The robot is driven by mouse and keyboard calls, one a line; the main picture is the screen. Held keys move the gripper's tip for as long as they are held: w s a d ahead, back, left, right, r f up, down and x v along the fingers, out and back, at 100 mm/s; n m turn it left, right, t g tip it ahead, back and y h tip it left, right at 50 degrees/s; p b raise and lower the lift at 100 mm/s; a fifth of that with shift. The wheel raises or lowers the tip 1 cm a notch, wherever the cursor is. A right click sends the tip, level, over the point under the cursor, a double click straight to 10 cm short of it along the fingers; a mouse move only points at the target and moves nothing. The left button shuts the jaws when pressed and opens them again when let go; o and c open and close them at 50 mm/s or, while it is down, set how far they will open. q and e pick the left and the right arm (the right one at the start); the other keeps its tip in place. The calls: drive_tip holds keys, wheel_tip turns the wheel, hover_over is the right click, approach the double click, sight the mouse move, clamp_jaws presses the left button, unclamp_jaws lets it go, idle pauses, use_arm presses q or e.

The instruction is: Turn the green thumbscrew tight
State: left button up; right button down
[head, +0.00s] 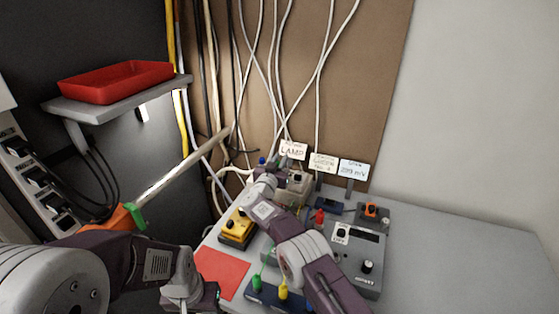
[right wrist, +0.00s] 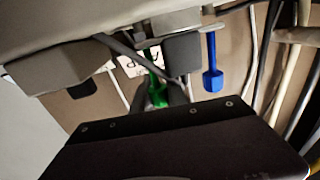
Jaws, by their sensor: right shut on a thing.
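The green thumbscrew (right wrist: 157,92) shows in the right wrist view, hanging below a pale housing, with its lower end close to the dark gripper body. A blue thumbscrew (right wrist: 212,72) hangs to its right, apart from it. My right gripper (head: 268,178) is at the back of the bench beside the lamp box (head: 298,188), shut on the green thumbscrew. The gripper and arm hide the green thumbscrew in the head view. My left arm comes in at the lower left; its gripper (head: 205,298) is near the bottom edge, and its jaws cannot be made out.
A yellow box (head: 237,228) and a red mat (head: 222,272) lie left of my right arm. A grey meter box (head: 357,255) stands to its right. The bench's right side is clear. Cables hang behind.

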drive_tip(key=shift+m+h, duration=0.3)
idle(0.4)
drive_tip(key=c, duration=1.3)
unclamp_jaws()
drive_tip(key=s+d+r, duration=0.6)
drive_tip(key=d+r, duration=0.4)
drive_tip(key=r, duration=0.1)
